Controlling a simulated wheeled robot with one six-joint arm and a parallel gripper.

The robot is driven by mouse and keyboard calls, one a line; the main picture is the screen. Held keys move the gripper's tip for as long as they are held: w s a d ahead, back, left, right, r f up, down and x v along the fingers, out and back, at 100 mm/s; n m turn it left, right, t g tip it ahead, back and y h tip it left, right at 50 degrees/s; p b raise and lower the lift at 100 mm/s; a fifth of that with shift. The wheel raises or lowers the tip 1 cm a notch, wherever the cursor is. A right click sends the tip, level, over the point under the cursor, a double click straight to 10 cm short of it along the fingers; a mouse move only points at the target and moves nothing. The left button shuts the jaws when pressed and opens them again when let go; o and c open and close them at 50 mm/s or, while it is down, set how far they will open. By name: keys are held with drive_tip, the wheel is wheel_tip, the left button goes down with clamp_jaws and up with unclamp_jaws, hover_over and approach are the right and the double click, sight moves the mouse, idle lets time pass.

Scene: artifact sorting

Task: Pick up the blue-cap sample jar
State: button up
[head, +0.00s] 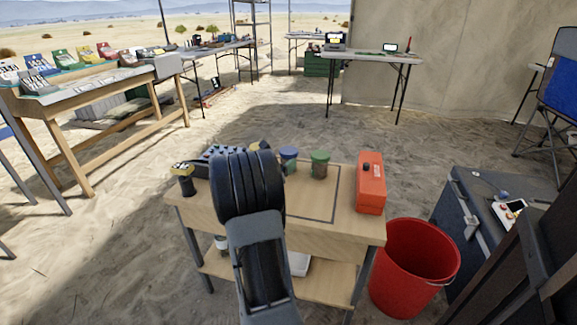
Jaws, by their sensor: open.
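The blue-cap sample jar (289,160) stands upright on the small wooden table (350,222), just right of my dark arm. Its blue cap and part of its body show. A green-cap jar (319,165) stands close on its right. My arm rises from the bottom and covers the middle-left of the table. My gripper is hidden behind the arm, so its distance from the jar cannot be told.
A red box (371,183) stands at the table's right end. A black jar with a yellow cap (183,179) and a dark tray (221,152) are on the left. A red bucket (414,268) stands right of the table. Bare tabletop lies right of the jars.

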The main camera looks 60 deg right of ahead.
drive_tip(key=shift+s+d+b, duration=0.15)
drive_tip(key=shift+d+b, duration=0.2)
drive_tip(key=shift+d, duration=1.05)
drive_tip(key=shift+s+d+b, duration=0.1)
drive_tip(key=shift+d+b, duration=0.25)
drive_tip(key=shift+d, duration=1)
drive_tip(key=c, duration=1.1)
